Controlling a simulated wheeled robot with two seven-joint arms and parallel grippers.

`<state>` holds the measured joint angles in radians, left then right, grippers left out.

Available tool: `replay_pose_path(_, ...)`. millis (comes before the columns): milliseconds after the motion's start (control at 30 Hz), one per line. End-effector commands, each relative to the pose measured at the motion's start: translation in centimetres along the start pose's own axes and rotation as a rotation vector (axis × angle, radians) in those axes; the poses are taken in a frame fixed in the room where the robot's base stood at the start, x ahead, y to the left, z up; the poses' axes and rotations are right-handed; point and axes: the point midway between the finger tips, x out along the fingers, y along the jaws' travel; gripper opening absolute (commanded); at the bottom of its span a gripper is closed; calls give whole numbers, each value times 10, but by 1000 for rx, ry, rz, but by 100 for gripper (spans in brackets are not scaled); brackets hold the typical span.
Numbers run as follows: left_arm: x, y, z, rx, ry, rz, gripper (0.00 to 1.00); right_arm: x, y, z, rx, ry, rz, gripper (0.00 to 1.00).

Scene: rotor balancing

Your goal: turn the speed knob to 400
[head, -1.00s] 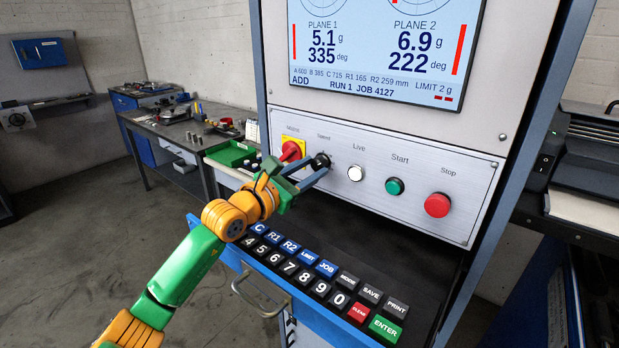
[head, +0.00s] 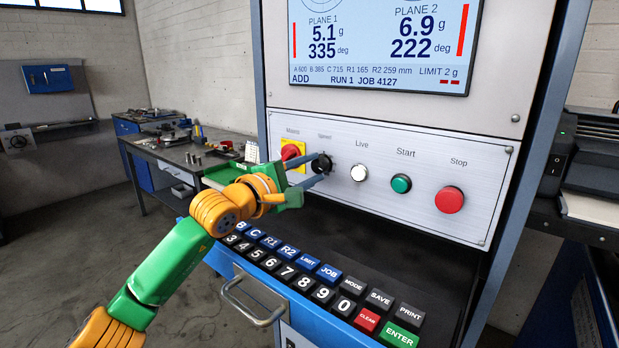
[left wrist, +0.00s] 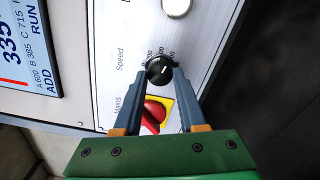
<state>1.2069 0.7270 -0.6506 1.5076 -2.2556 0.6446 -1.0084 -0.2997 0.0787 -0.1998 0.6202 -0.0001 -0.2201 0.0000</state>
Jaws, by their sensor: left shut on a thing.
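The black speed knob (head: 321,163) sits on the light metal control panel, between the red and yellow mains switch (head: 293,153) and the white Live button (head: 359,173). It also shows in the left wrist view (left wrist: 159,70), with a white pointer line on its face and a partly hidden number scale around it. My left gripper (head: 318,170) is shut on the knob, one finger on each side of it; its fingertips also show in the left wrist view (left wrist: 160,76). The exact number at the pointer is too small to read. My right gripper is not in view.
The green Start button (head: 401,183) and red Stop button (head: 449,200) are on the same panel to the right. The display screen (head: 380,45) is above. A keypad (head: 310,280) lies below on a blue-fronted shelf. A workbench (head: 180,155) stands back left.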

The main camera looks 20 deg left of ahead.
Motion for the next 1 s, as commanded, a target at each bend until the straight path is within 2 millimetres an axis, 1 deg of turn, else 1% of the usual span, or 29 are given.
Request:
replay_pose_path(33, 0, 0, 0, 32, 0, 4, 0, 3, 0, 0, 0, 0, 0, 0)
replay_pose_path(200, 0, 1, 0, 133, -1, 4, 0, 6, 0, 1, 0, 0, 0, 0)
replay_pose_path(433, 0, 1, 0, 220, -1, 4, 0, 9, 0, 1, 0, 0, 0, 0)
replay_pose_path(633, 0, 2, 0, 251, 0, 5, 0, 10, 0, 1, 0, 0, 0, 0)
replay_pose_path(1000, 0, 2, 0, 255, 0, 5, 0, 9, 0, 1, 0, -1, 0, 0)
